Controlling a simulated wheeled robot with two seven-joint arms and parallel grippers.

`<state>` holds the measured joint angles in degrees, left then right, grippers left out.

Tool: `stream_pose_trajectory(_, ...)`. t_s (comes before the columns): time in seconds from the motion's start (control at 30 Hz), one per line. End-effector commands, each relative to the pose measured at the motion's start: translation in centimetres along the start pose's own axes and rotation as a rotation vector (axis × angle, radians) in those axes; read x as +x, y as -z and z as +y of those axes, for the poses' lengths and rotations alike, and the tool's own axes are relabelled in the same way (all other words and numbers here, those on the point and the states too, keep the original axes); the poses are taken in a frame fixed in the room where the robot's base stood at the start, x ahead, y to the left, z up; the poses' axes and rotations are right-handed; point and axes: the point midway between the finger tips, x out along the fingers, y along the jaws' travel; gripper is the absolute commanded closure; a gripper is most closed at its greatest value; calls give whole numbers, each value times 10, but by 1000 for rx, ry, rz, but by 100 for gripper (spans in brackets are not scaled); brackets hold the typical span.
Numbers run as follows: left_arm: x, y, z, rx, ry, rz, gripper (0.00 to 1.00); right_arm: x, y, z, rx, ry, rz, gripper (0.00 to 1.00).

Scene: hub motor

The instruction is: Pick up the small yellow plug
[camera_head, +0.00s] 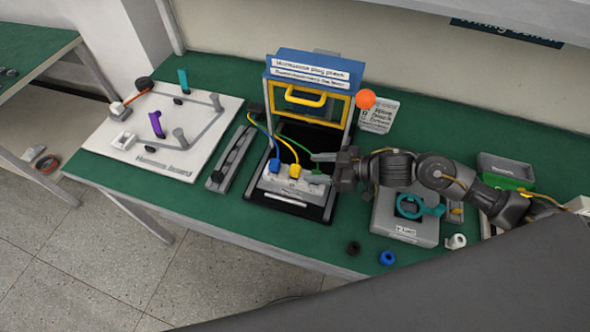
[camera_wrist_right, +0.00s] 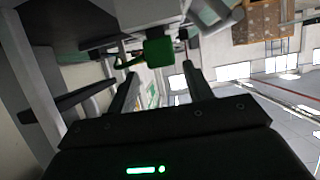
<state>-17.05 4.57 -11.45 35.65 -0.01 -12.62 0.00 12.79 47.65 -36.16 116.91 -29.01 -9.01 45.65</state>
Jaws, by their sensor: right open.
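The small yellow plug (camera_head: 295,171) stands upright in a grey socket block (camera_head: 285,185) in the press, with a yellow cable rising from it. A blue plug (camera_head: 274,165) stands just left of it. My right gripper (camera_head: 320,168) is open, its fingers pointing left, close to the right of the yellow plug. In the right wrist view, a green plug (camera_wrist_right: 158,52) shows ahead of the open fingertips (camera_wrist_right: 162,85); the yellow plug cannot be made out there. The green plug is hidden by my gripper in the head view. My left gripper is not in view.
The press frame (camera_head: 316,62) with a yellow handle stands behind the plugs. A grey fixture with a teal ring (camera_head: 410,207) is below my right arm. Black and blue rings lie at the front edge.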

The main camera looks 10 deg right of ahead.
Motion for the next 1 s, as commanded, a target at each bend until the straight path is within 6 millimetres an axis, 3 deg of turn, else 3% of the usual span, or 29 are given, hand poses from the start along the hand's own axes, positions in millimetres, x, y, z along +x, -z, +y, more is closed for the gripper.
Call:
stream_pose_trajectory(0.13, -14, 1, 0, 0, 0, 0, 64, 21, 10, -6, 3, 2, 4, 49)
stream_pose_trajectory(0.3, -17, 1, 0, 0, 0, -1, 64, 42, 7, -6, 2, -1, 2, 49)
stream_pose_trajectory(0.6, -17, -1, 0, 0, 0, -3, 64, 46, 5, -6, 0, 0, 1, 50)
stream_pose_trajectory(0.93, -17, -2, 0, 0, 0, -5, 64, 46, 5, -6, 0, 0, 1, 94)
stream_pose_trajectory(1.0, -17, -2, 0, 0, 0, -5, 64, 46, 5, -6, 0, 0, 1, 97)
